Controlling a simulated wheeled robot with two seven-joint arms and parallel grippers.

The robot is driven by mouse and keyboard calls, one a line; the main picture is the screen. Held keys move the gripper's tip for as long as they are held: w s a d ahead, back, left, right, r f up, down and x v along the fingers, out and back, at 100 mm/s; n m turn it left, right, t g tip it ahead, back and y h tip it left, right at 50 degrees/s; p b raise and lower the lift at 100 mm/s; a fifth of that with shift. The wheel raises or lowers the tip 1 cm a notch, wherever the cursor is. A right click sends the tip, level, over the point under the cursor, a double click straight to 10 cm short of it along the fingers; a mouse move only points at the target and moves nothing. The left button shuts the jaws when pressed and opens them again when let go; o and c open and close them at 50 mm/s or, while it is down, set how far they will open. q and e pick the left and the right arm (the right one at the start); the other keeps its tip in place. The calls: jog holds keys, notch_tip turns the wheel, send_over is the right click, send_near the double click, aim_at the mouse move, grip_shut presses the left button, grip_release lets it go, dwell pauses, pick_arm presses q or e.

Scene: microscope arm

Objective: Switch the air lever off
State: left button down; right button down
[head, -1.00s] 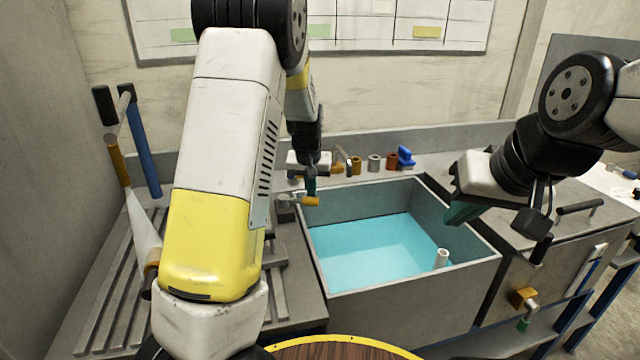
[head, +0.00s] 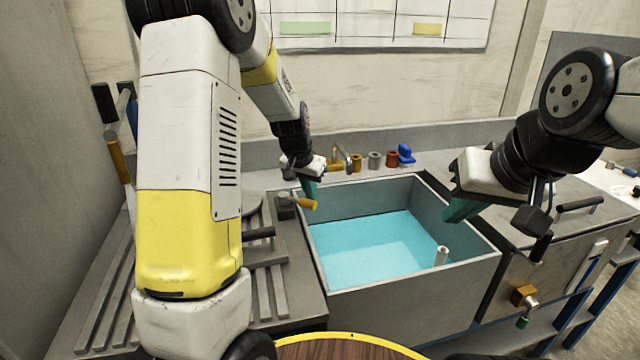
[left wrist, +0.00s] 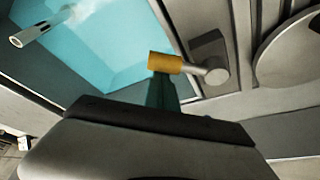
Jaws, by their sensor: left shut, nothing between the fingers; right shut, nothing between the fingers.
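A small lever with an orange grip (head: 306,203) sits on a grey block at the left rim of the water basin. It also shows in the left wrist view (left wrist: 165,62), with a silver arm running right to its round pivot. My left gripper (head: 310,190) is shut and empty, its teal fingertips just above and beside the orange grip. In the left wrist view the left fingertips (left wrist: 161,88) lie right at the grip's lower edge; I cannot tell whether they touch. My right gripper (head: 460,210) is shut and empty over the basin's right rim.
Small fittings and a blue item (head: 406,154) stand along the back ledge. A slatted rack (head: 265,285) lies left. A brass valve (head: 524,296) is on the right front.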

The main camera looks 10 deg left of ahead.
aim_at(307, 203)
pick_arm(q)
jog(key=s+m, duration=0.1)
jog(key=m, duration=0.1)
jog(key=s+a+m+h, duration=0.1)
jog(key=s+m, duration=0.1)
jog(key=shift+s+a+m+g, duration=0.1)
jog(key=shift+m+g, duration=0.2)
jog(key=shift+g, duration=0.1)
jog(key=s+m, duration=0.1)
jog(key=m, duration=0.1)
jog(key=s+a+m+g+h, duration=0.1)
jog(key=shift+a+m, duration=0.25)
jog(key=shift+m, duration=0.15)
jog(key=shift+s+a, duration=0.35)
jog(key=shift+a, duration=0.1)
jog(key=shift+w+d, duration=0.15)
jog(key=shift+d, duration=0.2)
notch_tip(307, 203, up, 10)
jog(key=shift+r, duration=0.1)
